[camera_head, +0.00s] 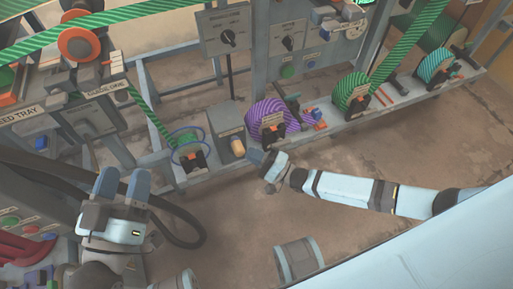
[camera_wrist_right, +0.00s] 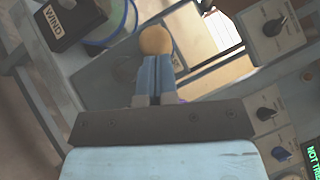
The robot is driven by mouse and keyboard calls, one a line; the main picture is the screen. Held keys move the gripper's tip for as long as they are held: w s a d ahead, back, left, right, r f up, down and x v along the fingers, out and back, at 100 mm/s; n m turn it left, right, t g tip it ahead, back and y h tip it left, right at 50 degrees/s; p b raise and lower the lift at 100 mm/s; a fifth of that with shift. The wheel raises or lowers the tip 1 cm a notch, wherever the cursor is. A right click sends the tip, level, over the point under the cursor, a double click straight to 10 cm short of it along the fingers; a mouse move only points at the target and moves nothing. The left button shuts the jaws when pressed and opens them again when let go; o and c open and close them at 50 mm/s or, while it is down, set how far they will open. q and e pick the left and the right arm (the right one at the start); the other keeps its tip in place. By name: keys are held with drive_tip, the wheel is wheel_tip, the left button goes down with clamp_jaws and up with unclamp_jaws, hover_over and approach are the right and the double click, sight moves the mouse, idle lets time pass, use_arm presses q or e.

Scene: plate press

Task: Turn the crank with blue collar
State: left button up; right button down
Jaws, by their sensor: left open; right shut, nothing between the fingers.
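A thin blue ring (camera_head: 188,141) circles a green-striped spool (camera_head: 190,155) on the low bench in the head view, and its edge shows in the wrist view (camera_wrist_right: 120,30). A tan knob (camera_head: 238,147) sits right of it on a grey box (camera_head: 226,117); the knob also shows in the right wrist view (camera_wrist_right: 155,40). How the knob and ring connect is unclear. My right gripper (camera_head: 257,157) is shut and empty; its fingertips (camera_wrist_right: 156,62) appear just at the knob, contact unclear. My left gripper (camera_head: 122,181) is open and empty, away to the left.
A purple-striped roll (camera_head: 270,117) and a green-striped roll (camera_head: 350,92) stand along the bench to the right. Black hoses (camera_head: 185,225) loop beside my left gripper. A panel with a dial (camera_head: 228,38) stands behind. The floor (camera_head: 240,215) in front is clear.

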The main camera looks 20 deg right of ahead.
sight(240, 155)
drive_tip(key=a+n+g+p, duration=0.1)
drive_tip(key=p, duration=0.1)
drive_tip(key=a+r+n+g+h+p, duration=0.1)
drive_tip(key=n+p, duration=0.1)
drive_tip(key=p, duration=0.1)
drive_tip(key=shift+a+r+g+h, duration=0.1)
drive_tip(key=shift+r+g+h, duration=0.05)
drive_tip(key=shift+g+h, duration=0.15)
use_arm(q)
drive_tip(key=s+a+f+g+y, duration=0.1)
drive_tip(key=a+f+g+y, duration=0.3)
drive_tip(key=f, duration=0.6)
drive_tip(key=shift+s+a+f+g+p, duration=0.15)
drive_tip(key=shift+a+g+p, duration=0.15)
drive_tip(key=shift+g, duration=0.3)
use_arm(e)
drive_tip(key=shift+a, duration=0.3)
use_arm(q)
drive_tip(key=shift+d, duration=0.1)
